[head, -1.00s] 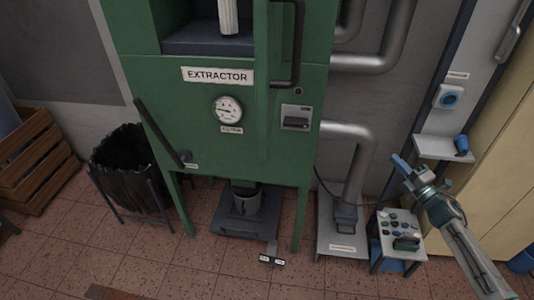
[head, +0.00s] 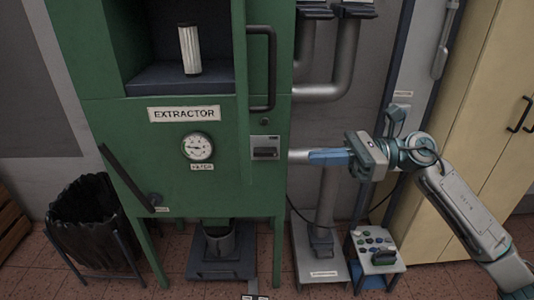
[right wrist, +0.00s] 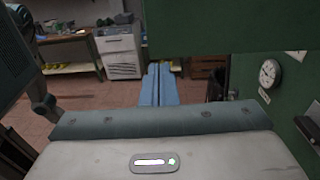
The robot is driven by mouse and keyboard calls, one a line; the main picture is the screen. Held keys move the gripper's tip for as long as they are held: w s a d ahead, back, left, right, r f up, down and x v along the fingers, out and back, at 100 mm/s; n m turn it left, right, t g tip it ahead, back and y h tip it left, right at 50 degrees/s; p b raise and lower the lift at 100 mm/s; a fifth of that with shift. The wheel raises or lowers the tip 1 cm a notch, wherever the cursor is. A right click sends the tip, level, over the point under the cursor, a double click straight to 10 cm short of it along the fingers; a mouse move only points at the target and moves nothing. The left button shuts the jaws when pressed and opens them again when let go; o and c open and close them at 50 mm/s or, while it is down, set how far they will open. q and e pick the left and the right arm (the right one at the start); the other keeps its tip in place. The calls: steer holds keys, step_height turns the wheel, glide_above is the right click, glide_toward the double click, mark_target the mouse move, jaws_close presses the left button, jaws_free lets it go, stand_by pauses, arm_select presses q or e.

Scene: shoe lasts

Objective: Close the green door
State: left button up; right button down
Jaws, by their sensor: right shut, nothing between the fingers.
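The green door (head: 240,55) stands open on the right side of the extractor's upper opening, seen nearly edge-on, with a dark bar handle (head: 263,108) by it. In the right wrist view a broad green panel (right wrist: 230,22), apparently this door, fills the upper right. My right gripper (head: 314,157) is shut and empty. Its blue fingers point left, to the right of the extractor in the head view. In the right wrist view the fingers (right wrist: 159,72) show just below the panel's lower edge; I cannot tell whether they touch it. My left gripper is not in view.
The green extractor body (head: 110,125) carries a round gauge (head: 198,147) and a dark lever (head: 127,175). A white cylinder (head: 190,50) stands inside the opening. Pipes (head: 345,75) run behind my right arm. A button stand (head: 375,245) is below it, and a yellow cabinet (head: 480,120) is at right.

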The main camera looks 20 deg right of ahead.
steer(key=p+x, duration=0.6)
steer(key=x, duration=0.5)
steer(key=shift+d, duration=0.1)
stand_by(0.4)
